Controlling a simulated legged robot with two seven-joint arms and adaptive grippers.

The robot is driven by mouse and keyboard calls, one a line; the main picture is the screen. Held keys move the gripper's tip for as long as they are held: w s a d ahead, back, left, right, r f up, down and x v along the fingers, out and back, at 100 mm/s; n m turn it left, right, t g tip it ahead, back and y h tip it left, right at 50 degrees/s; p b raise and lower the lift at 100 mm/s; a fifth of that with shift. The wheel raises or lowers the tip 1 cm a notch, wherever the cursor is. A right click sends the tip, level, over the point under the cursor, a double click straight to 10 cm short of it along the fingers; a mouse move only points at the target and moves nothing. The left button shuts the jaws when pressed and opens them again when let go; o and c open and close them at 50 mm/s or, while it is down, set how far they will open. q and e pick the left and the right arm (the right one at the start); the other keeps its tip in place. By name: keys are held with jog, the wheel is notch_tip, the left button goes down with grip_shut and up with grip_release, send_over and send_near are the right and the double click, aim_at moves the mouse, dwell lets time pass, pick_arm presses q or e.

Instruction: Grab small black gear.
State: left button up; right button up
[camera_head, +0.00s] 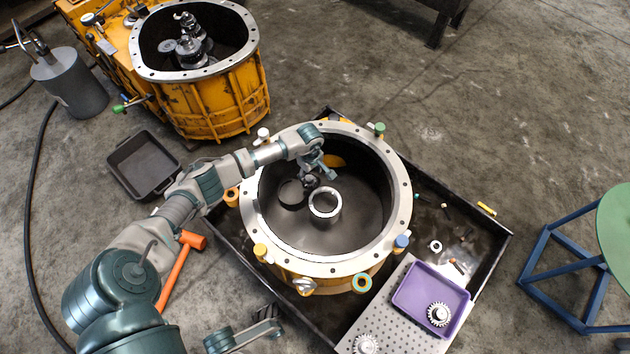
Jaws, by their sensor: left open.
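A small dark part that looks like the small black gear (311,183) is inside the open round housing (262,222), left of the middle. My left gripper (322,174) reaches into the housing from above. It is open, with its fingertips close by the dark part; I cannot tell whether they touch it. A black ring-like part (291,194) lies to the left of it. A light metal ring (325,204) stands just below and to the right. My right gripper cannot be made out.
The housing stands in a black tray (487,254). A purple bin (412,291) with a light gear (438,313) sits on a perforated plate at lower right. An orange hammer (178,268) lies left. A yellow casing (222,108) stands behind; a blue-legged stool (560,275) is right.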

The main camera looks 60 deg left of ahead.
aim_at(310, 178)
pick_arm(q)
jog(key=f, duration=0.2)
jog(key=f+b, duration=0.1)
jog(key=f, duration=0.1)
jog(key=shift+s+a, duration=0.15)
jog(key=shift+a, duration=0.1)
jog(key=shift+r, duration=0.2)
jog(key=shift+d, duration=0.1)
grip_shut()
jog(key=shift+r, duration=0.15)
